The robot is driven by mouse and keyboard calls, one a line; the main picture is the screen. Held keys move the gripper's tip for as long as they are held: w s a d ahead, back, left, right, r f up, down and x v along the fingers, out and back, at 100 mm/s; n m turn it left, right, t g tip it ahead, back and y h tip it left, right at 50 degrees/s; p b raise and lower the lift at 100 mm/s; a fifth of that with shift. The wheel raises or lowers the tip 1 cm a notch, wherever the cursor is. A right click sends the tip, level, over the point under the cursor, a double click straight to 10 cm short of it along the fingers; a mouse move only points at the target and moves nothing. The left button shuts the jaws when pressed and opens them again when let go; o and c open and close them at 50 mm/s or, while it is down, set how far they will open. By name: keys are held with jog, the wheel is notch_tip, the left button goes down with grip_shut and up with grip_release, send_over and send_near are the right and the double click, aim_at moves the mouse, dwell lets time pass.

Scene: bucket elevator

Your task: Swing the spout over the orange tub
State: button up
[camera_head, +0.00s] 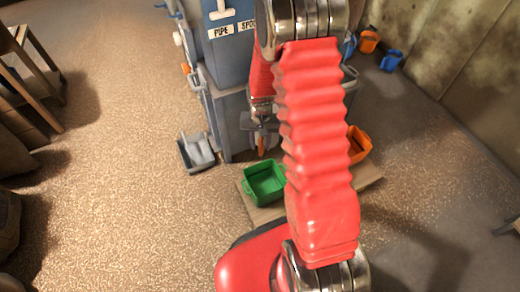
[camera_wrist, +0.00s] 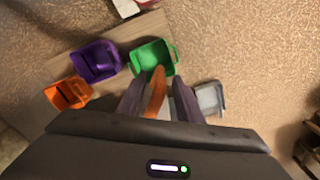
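The orange tub (camera_head: 358,145) stands right of my arm on a wooden board in the head view. In the wrist view the orange tub (camera_wrist: 70,94) is at the left end of the row. An orange bar (camera_wrist: 155,94), which looks like the spout's handle, lies between the two dark fingers of my gripper (camera_wrist: 158,88). Gaps show beside the bar, so the fingers look open around it; contact is unclear. In the head view the orange bar (camera_head: 262,146) hangs below my gripper, above and behind the green tub. The spout itself is mostly hidden.
A green tub (camera_wrist: 150,58) and a purple tub (camera_wrist: 97,62) share the board (camera_head: 257,212) with the orange one. A grey tray (camera_head: 197,152) lies on the floor beside the blue-grey machine (camera_head: 228,60). Small orange and blue buckets (camera_head: 369,40) stand at the wall.

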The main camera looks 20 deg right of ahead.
aim_at(260, 150)
jog(key=shift+f, duration=2.05)
jog(key=c, duration=0.8)
grip_shut()
jog(key=shift+a, duration=0.2)
jog(key=shift+d, duration=0.15)
